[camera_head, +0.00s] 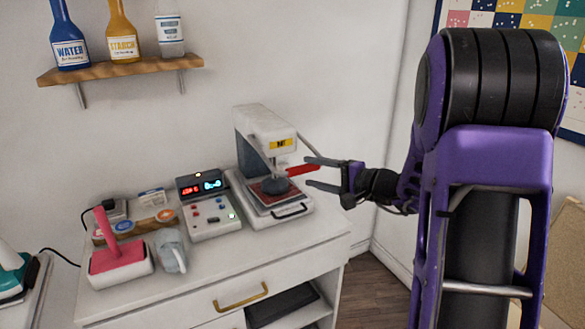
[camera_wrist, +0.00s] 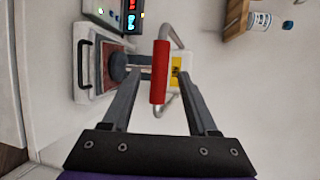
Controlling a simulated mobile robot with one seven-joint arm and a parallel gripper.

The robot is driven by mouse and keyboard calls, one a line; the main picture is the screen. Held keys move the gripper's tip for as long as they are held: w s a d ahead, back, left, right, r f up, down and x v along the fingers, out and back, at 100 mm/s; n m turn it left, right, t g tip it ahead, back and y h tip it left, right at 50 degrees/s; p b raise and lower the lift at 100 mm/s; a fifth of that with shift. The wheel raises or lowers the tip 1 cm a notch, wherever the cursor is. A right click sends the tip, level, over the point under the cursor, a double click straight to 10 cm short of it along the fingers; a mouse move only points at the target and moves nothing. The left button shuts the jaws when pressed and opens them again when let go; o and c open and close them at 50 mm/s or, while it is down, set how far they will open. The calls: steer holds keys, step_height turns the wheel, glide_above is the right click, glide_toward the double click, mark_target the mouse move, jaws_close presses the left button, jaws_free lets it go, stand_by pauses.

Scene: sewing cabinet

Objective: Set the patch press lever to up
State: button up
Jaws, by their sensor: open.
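The patch press (camera_head: 262,140) is white and grey and stands at the right of the cabinet top, with a dark round press head over a red pad. Its lever ends in a red grip (camera_head: 303,169) that sticks out to the right, near the level of the press head. My gripper (camera_head: 313,172) is open, with its fingertips at the outer part of the red grip. In the wrist view the red grip (camera_wrist: 160,72) lies between the two spread fingers, with a gap on both sides. The press body also shows in the wrist view (camera_wrist: 180,62) behind the grip.
A control box (camera_head: 208,206) with lit displays stands left of the press. A pink-handled tool (camera_head: 118,255) and a grey jug-like object (camera_head: 171,250) are farther left. A shelf (camera_head: 120,70) with bottles hangs above. The air right of the press is free except for my arm.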

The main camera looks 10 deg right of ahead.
steer(key=x, duration=0.7)
steer(key=shift+w, duration=0.1)
jaws_close()
stand_by(1.2)
